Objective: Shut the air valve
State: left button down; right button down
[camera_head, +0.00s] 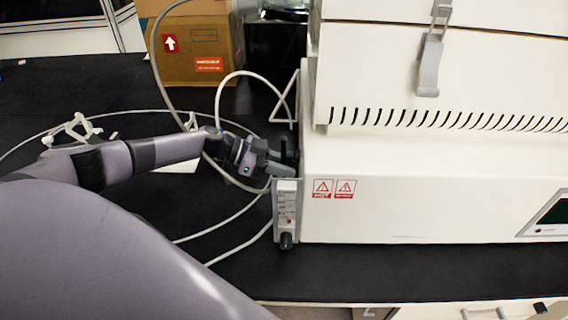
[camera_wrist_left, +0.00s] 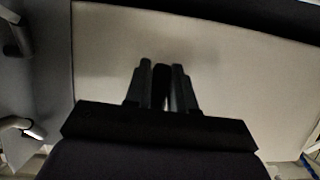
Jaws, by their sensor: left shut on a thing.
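The gripper is shut on a dark, narrow piece, which I take to be the air valve handle (camera_head: 290,148). In the left wrist view the two fingers (camera_wrist_left: 162,88) stand close together with the dark piece (camera_wrist_left: 161,85) between them, in front of a pale surface. The valve's body is hidden. My right gripper is not in view.
White hoses (camera_head: 228,225) loop over the black bench (camera_head: 100,90) to the left of the machine. A cardboard box (camera_head: 190,45) stands behind. A white stand (camera_head: 80,130) is at the left. A grey latch (camera_head: 430,65) hangs on the machine's front.

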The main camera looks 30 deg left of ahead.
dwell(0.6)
pick_arm(q)
jog(key=c, duration=1)
grip_release()
jog(key=shift+c, duration=0.2)
jog(key=shift+s, duration=0.1)
jog(key=v, duration=0.7)
jog(key=shift+b, duration=0.45)
